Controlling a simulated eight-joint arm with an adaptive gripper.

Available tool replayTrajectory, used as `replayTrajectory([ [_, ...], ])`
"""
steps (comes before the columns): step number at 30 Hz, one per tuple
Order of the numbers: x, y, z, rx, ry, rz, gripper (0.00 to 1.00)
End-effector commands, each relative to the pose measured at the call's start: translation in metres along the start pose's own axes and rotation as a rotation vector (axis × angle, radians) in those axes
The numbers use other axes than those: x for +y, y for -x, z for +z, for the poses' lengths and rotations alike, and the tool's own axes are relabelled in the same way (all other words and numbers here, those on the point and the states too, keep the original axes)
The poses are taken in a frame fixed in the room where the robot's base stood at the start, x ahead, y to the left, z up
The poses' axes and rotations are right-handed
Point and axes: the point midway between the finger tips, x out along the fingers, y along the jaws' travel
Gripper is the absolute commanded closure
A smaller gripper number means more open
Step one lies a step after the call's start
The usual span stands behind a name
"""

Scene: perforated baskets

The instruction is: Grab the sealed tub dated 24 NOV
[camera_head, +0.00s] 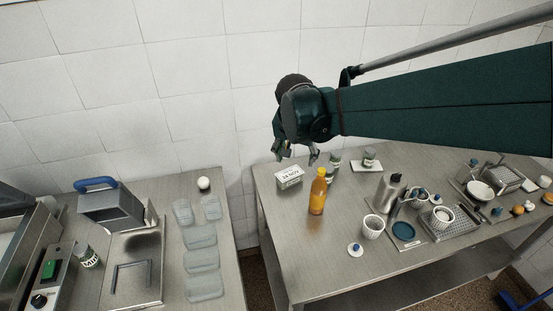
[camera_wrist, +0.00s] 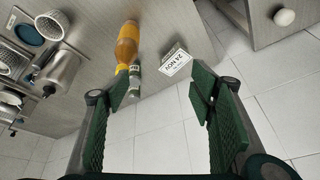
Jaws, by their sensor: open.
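The tub dated 24 NOV (camera_head: 288,177) is a small pale box with a white printed label, on the left end of the right-hand metal table. In the wrist view the tub (camera_wrist: 176,62) shows its label beyond the fingers, near the table edge. My gripper (camera_head: 297,154) is open and empty, above the tub in the head view and apart from it. In the wrist view my gripper (camera_wrist: 165,95) has its two green fingers spread wide, with tiled wall between them.
An orange bottle (camera_head: 317,192) stands right of the tub, with a small jar (camera_head: 337,159) behind it. Steel bottle (camera_head: 388,190), white perforated cup (camera_head: 373,227) and basket (camera_head: 460,222) stand farther right. A gap separates the left counter with clear containers (camera_head: 200,236). The table's front left is clear.

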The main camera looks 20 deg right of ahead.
Motion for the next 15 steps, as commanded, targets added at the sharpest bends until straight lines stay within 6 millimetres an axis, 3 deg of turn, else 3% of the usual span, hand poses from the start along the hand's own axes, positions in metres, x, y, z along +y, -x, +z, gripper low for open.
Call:
replayTrajectory([
  [15,-0.034,-0.078,-0.04,-0.017,-0.195,0.102,0.45],
])
